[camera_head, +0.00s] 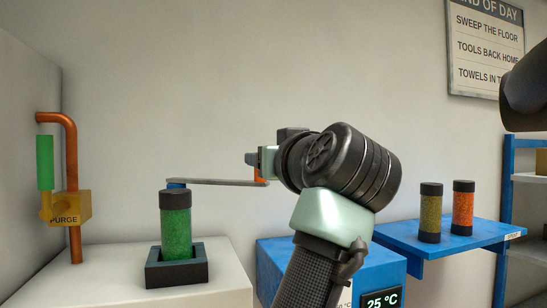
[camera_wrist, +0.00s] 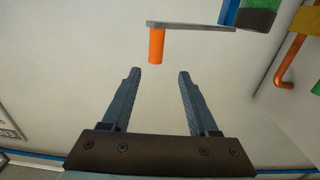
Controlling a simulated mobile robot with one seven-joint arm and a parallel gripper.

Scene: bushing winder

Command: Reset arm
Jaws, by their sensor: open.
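My gripper (camera_wrist: 160,75) is open and empty, with its two dark fingers apart in the wrist view. In the head view the gripper (camera_head: 251,158) is at the end of my arm, beside the free end of a flat grey crank arm (camera_head: 218,182). An orange handle (camera_wrist: 156,46) on that crank arm is just beyond my fingertips and lined up with the gap between them. The crank arm runs left to a blue hub (camera_head: 176,184) above a green cylinder (camera_head: 176,225), which stands upright in a dark square holder (camera_head: 158,274).
A copper pipe with a yellow PURGE block (camera_head: 70,209) and a green handle (camera_head: 45,163) stands at left. A yellow cylinder (camera_head: 430,214) and an orange one (camera_head: 463,209) stand on a blue shelf (camera_head: 488,234). A blue box (camera_head: 384,267) reads 25 °C.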

